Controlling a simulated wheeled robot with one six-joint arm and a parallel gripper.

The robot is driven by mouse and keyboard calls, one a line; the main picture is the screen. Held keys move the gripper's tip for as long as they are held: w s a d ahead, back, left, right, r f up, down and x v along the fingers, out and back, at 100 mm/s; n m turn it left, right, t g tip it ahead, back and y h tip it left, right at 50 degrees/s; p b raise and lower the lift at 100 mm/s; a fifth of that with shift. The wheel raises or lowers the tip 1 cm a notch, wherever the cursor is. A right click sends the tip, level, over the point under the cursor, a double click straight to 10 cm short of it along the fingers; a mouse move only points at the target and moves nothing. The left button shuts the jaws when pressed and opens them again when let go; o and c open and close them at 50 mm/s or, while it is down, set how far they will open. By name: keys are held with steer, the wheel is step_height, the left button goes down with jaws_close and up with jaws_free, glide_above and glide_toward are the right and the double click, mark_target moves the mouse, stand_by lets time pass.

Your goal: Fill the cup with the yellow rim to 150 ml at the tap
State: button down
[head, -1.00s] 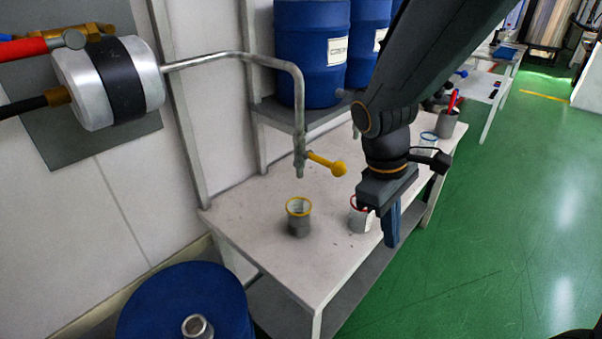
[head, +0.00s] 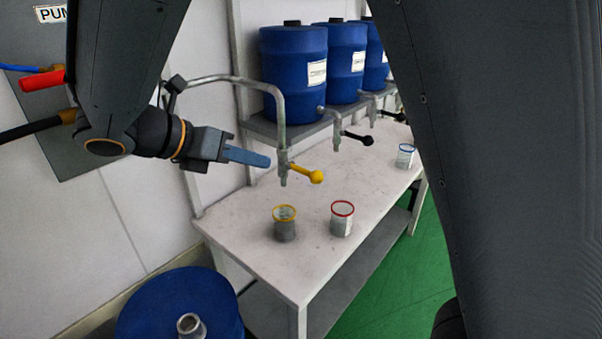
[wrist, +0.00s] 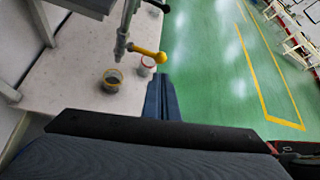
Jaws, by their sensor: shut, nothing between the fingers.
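The cup with the yellow rim (head: 285,231) stands upright on the white bench, below the tap's outlet. Its lower part looks grey; I cannot read a level on it. It also shows in the wrist view (wrist: 112,83). The tap (head: 282,140) is a bent metal pipe with a yellow ball-ended lever (head: 304,173) pointing right. No stream shows at the outlet. My gripper (head: 268,161) is shut and empty, its blue fingers pointing right, beside the tap pipe and left of the lever in the head view. In the wrist view its fingers (wrist: 162,82) reach up toward the lever ball.
A red-rimmed cup (head: 342,222) stands right of the yellow-rimmed one. A blue-rimmed cup (head: 405,157) is farther back on the bench (head: 238,222). Blue drums (head: 293,75) with black-handled taps stand on a shelf. A blue drum (head: 165,312) stands front left.

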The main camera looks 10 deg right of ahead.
mark_target(311, 176)
steer(key=shift+d, duration=0.1)
steer(key=p+x, duration=0.3)
steer(key=x, duration=1.1)
steer(key=shift+s+f, duration=0.1)
